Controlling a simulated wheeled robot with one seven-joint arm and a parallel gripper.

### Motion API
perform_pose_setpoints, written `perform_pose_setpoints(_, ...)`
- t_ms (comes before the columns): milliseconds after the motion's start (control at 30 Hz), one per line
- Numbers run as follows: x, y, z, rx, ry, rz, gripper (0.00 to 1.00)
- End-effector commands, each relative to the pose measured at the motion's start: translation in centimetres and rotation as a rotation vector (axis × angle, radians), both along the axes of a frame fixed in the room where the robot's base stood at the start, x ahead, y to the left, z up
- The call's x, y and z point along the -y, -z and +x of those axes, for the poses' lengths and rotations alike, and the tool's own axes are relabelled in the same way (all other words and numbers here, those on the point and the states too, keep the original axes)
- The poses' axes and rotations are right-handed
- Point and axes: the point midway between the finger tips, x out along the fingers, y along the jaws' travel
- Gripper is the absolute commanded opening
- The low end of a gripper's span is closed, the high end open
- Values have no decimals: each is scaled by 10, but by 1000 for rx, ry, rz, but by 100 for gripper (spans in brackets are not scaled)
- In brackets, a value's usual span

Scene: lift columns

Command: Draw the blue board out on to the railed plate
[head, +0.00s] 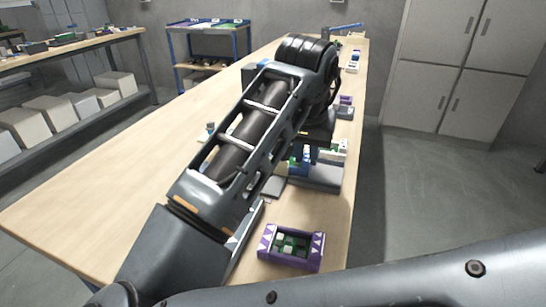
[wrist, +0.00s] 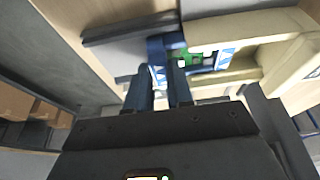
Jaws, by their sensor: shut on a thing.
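The blue board (wrist: 199,59), with green and white parts on it, sits between the arms of a cream holder (wrist: 250,28) in the wrist view. Its left end reaches my gripper (wrist: 164,48), whose two blue fingers are closed on it. The railed plate (wrist: 120,53) lies left of the holder, a grey plate with dark rails along its sides. My arm hides the gripper and much of the board there.
A purple and white box (head: 291,247) with green and pale pieces stands on the near end of the wooden bench (head: 120,190). Other small items stand farther along its right side. A blue trolley (head: 208,45) and a grey cabinet (head: 440,60) stand behind. The bench's left part is mostly clear.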

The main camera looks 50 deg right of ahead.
Motion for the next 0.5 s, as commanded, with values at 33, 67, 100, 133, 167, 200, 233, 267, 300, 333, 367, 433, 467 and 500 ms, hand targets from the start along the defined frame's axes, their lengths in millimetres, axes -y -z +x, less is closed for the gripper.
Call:
perform_pose_setpoints(33,1,0,-3,-1,3,1,4)
perform_pose_setpoints(67,1,0,-4,-1,3,1,4)
perform_pose_setpoints(100,2,0,-6,-1,3,1,4)
perform_pose_setpoints(133,2,0,-7,-1,3,1,4)
perform_pose_setpoints(167,3,0,-8,-1,3,1,4)
perform_pose_setpoints(200,3,0,-9,-2,2,0,4)
perform_pose_setpoints(233,3,0,-10,-2,1,0,4)
perform_pose_setpoints(267,4,0,-11,-1,0,1,4)
perform_pose_setpoints(300,5,0,-13,-1,0,1,4)
perform_pose_setpoints(333,5,0,-14,-1,0,0,4)
perform_pose_setpoints(367,5,0,-15,-1,1,0,4)
perform_pose_setpoints(433,7,0,-18,-1,2,-1,4)
perform_pose_setpoints(467,7,0,-19,-1,2,-1,4)
perform_pose_setpoints(500,8,0,-21,-1,2,-1,4)
